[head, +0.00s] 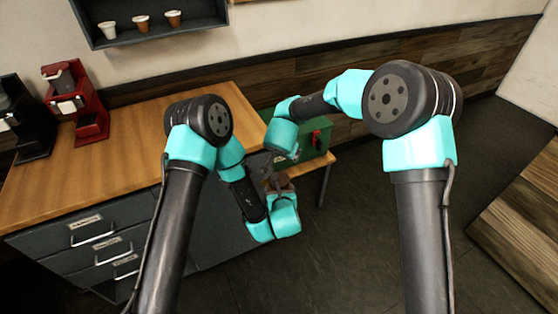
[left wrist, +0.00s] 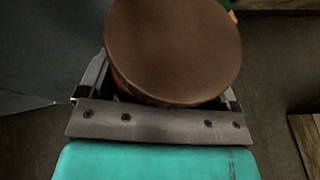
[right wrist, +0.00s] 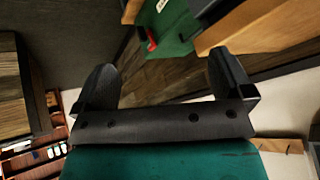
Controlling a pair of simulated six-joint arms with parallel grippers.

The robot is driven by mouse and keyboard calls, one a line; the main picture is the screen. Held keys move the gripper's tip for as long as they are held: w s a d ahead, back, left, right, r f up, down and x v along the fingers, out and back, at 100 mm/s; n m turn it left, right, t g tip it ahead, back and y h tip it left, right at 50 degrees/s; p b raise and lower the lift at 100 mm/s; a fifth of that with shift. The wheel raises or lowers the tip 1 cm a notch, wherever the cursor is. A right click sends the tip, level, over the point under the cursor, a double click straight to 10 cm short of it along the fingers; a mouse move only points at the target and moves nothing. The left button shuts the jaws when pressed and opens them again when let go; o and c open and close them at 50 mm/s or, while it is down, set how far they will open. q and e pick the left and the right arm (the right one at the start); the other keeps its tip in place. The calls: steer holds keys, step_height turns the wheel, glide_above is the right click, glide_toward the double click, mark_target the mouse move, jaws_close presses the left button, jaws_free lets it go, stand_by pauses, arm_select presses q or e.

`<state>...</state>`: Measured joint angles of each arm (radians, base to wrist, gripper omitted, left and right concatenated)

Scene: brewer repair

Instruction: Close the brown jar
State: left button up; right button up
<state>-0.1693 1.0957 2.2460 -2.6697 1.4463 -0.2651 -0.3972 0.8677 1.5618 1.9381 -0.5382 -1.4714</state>
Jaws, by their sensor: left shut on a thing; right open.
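The brown jar (head: 280,181) is held by my left gripper (head: 277,189), in front of the counter's right end. In the left wrist view, a round, plain brown face (left wrist: 172,48) fills the space between the left fingers, with a darker brown rim below it. I cannot tell whether this face is a lid or part of the jar body. My right gripper (right wrist: 165,85) is open, with nothing between its fingers in the right wrist view. In the head view it is mostly hidden behind its own wrist, close to the jar. No separate lid is clearly visible.
A green box (head: 308,146) with a red part stands on a low wooden surface behind my grippers. The wooden counter (head: 110,165) has drawers below. A red coffee machine (head: 77,103) and a black one (head: 22,120) stand far left. Several cups sit on a wall shelf (head: 150,37).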

mark_target(270, 189)
steer(key=s+g, duration=0.1)
steer(key=g, duration=0.1)
steer(key=s+g, duration=0.2)
steer(key=s+r+g, duration=0.1)
steer(key=s+g, duration=0.1)
steer(key=shift+s+n, duration=0.25)
steer(key=shift+n, duration=0.15)
steer(key=shift+s+a+r+n+g, duration=0.3)
steer(key=shift+s+a+r+g, duration=0.1)
steer(key=shift+s+g, duration=0.15)
steer(key=shift+f, duration=0.15)
steer(key=shift+d+f, duration=0.1)
steer(key=shift+f, duration=3.75)
steer(key=shift+c, duration=0.4)
steer(key=c, duration=0.8)
steer(key=o, duration=0.9)
